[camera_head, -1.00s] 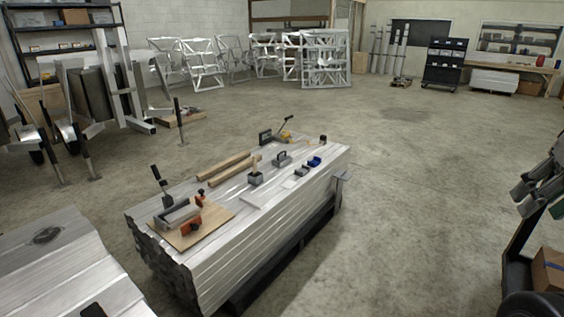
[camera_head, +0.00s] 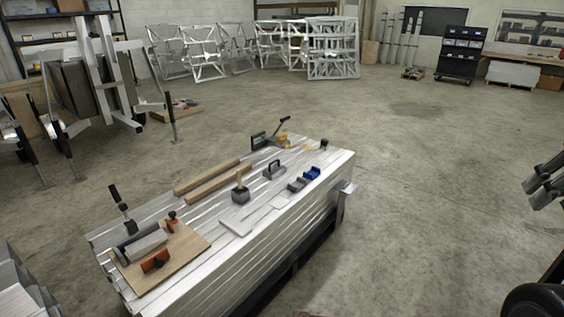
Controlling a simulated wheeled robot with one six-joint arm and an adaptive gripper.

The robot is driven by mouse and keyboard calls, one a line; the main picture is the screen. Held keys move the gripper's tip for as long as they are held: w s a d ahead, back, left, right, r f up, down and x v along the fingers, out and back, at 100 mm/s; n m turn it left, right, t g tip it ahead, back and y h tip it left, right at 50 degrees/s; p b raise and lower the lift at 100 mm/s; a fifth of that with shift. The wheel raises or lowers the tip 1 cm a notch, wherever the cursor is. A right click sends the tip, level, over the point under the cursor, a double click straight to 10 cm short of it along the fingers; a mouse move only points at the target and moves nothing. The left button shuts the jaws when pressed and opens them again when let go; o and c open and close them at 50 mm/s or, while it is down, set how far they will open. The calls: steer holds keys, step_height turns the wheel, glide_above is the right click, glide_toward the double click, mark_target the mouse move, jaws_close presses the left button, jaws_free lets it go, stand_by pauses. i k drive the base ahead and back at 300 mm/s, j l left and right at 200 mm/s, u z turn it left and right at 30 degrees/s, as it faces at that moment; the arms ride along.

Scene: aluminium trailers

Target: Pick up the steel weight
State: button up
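A dark grey block with a loop handle on top (camera_head: 274,169), which looks like the steel weight, stands upright on the stack of aluminium profiles (camera_head: 262,262). It sits toward the far half of the stack's top, with clear metal around it. A second grey block with an upright handle (camera_head: 240,194) stands nearer and to its left; it looks more like a mallet on its head. My gripper is not in view.
Two wooden battens (camera_head: 212,178) lie left of the blocks. A blue holder (camera_head: 312,173) and a grey holder (camera_head: 297,184) lie to the right. A board with orange clamps (camera_head: 178,256) is at the near end. Floor right of the stack (camera_head: 430,200) is clear.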

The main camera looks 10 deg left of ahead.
mark_target(273, 172)
steer(key=i+l, duration=0.15)
steer(key=i, duration=0.35)
steer(key=i+l, duration=0.1)
steer(key=i, duration=0.4)
steer(key=i+l, duration=0.15)
steer(key=i, duration=0.4)
steer(key=i+l, duration=0.15)
steer(key=i, duration=0.35)
steer(key=i+u, duration=0.1)
steer(key=u, duration=0.85)
steer(key=i+l+u, duration=0.1)
steer(key=u, duration=0.4)
steer(key=l+u, duration=0.2)
steer(key=u, duration=0.3)
steer(key=i, duration=0.05)
